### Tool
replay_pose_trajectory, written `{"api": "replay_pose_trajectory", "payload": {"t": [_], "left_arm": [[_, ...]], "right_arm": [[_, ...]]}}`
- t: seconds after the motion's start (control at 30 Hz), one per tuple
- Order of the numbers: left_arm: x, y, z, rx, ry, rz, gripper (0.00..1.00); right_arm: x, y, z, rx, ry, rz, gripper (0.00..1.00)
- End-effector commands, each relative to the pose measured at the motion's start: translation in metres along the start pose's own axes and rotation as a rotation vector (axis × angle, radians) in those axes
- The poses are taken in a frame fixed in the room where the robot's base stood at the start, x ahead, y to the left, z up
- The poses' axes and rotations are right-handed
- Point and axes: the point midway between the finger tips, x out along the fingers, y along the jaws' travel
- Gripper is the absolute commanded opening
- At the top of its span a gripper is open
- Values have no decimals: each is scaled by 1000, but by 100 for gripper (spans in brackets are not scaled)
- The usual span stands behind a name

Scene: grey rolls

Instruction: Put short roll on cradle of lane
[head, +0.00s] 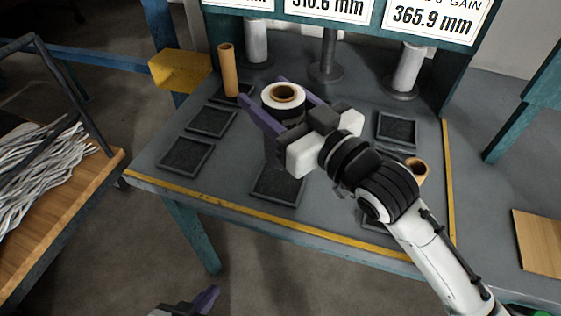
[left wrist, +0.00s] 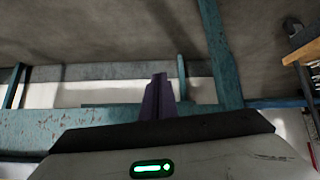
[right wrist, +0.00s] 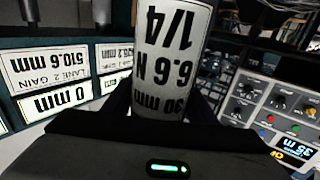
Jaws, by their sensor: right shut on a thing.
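My right gripper (head: 288,108) is shut around a short white roll (head: 270,101) with a brown core, above the grey table. The right wrist view shows the roll (right wrist: 172,60) between the fingers, with upside-down print reading "1/4", "6.6 N" and "30 mm". At the back stand three uprights on dark round bases: a pale left one (head: 256,40), a thin dark middle one (head: 328,58) and a pale right one (head: 405,72). I cannot tell which is the cradle. My left gripper (head: 205,299) is low at the bottom edge; its purple fingers appear together in the left wrist view (left wrist: 158,98).
A tall brown tube (head: 228,72) stands on a pad at the back left. Another brown tube (head: 417,170) is partly hidden behind my right arm. Several dark square trays (head: 187,157) lie on the table (head: 225,178). A board with white signs (head: 433,22) rises behind.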

Motion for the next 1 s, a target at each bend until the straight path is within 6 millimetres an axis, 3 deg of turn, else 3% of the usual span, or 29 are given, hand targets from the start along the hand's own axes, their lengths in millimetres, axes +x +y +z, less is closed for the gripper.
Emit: {"api": "replay_pose_trajectory", "payload": {"t": [0.13,0.33,0.7,1.0], "left_arm": [[0,0,4,-1,-7,0,0],[2,2,13,-1,-18,4,0],[3,6,12,2,-12,10,0],[3,6,9,3,-7,11,0]], "right_arm": [[8,-2,5,2,0,-24,22],[8,-2,43,3,-2,-25,22],[8,-2,88,3,1,-25,22],[8,-2,95,1,6,-25,22]]}}
